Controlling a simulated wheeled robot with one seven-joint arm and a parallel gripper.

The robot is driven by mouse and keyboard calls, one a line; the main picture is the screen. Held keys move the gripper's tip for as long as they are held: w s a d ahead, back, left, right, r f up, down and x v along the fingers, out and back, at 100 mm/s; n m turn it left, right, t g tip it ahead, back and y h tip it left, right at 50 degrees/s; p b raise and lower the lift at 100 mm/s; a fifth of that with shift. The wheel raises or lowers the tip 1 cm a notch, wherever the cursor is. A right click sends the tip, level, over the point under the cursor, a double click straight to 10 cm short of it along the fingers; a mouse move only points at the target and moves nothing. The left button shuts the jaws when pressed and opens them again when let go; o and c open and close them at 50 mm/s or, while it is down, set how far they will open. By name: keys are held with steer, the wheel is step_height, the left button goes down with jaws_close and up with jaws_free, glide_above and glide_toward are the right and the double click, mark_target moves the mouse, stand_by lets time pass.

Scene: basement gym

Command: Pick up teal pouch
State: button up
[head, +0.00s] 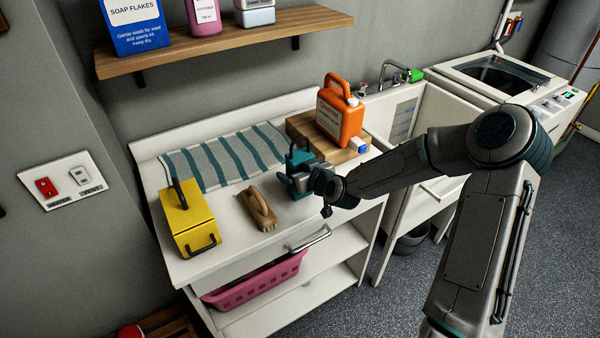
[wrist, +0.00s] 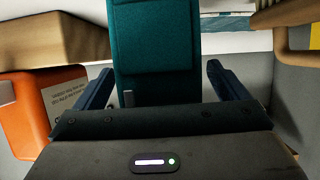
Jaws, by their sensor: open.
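The teal pouch (head: 298,158) stands on the white worktop (head: 225,225), between the wooden brush (head: 260,208) and the wooden block. My gripper (head: 303,182) is right at it in the head view and hides part of it. In the wrist view the teal pouch (wrist: 155,45) lies between the two spread fingers of my gripper (wrist: 160,85), with a gap on each side. The gripper is open, one finger on either side of the pouch. The pouch's near end is hidden behind my gripper's body.
An orange jug (head: 340,112) stands on a wooden block (head: 353,152) close by; the jug also shows in the wrist view (wrist: 45,108). A striped towel (head: 225,157) lies behind, and a yellow box (head: 187,220) stands left. A sink (head: 405,100) is at the right.

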steer(key=c, duration=1.2)
steer(key=shift+c, duration=0.2)
steer(key=shift+r, duration=0.1)
